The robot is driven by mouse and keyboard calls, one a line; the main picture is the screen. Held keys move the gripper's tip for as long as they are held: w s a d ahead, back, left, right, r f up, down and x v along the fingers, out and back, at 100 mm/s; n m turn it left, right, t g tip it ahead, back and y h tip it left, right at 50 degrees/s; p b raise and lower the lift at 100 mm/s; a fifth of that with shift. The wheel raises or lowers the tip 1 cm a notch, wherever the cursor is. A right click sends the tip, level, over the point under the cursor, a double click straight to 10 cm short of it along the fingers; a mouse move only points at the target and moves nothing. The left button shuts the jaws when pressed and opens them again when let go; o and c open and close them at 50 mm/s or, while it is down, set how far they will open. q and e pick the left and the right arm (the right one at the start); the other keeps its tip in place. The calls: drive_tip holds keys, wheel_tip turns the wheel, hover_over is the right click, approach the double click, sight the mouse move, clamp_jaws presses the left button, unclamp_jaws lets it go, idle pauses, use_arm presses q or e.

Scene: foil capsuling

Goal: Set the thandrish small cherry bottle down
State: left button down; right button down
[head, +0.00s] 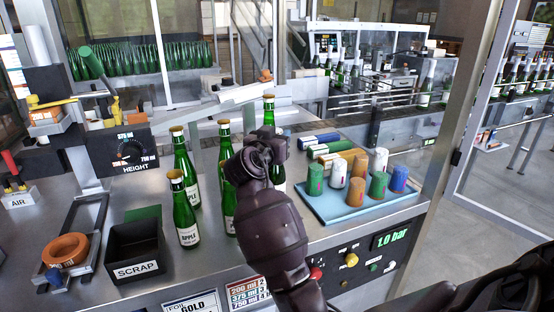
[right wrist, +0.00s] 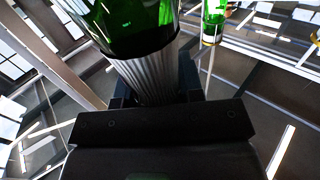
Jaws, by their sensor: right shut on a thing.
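My right gripper (head: 264,150) is shut on a green bottle (head: 269,110) with a tan top, upright among the other bottles. The gripper hides its middle, and only a strip of pale label shows beside the gripper, so I cannot read its name. In the right wrist view the green glass (right wrist: 120,22) and a grey ribbed band (right wrist: 150,78) are above the jaws. I cannot tell whether its base touches the worktop. Several similar green bottles stand to the left, the front one (head: 185,210) labelled APPLE. My left gripper is not in view.
A blue tray (head: 330,215) with coloured foil capsules is to the right. A black SCRAP bin (head: 134,240) and an orange ring (head: 66,248) are at the left. Controls line the front panel. Bare steel worktop (head: 215,262) shows in front of the bottles.

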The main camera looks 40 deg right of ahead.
sight(275, 169)
drive_tip(key=shift+f, duration=3)
drive_tip(key=shift+f, duration=0.15)
drive_tip(key=c, duration=0.8)
unclamp_jaws()
drive_tip(key=shift+o, duration=0.2)
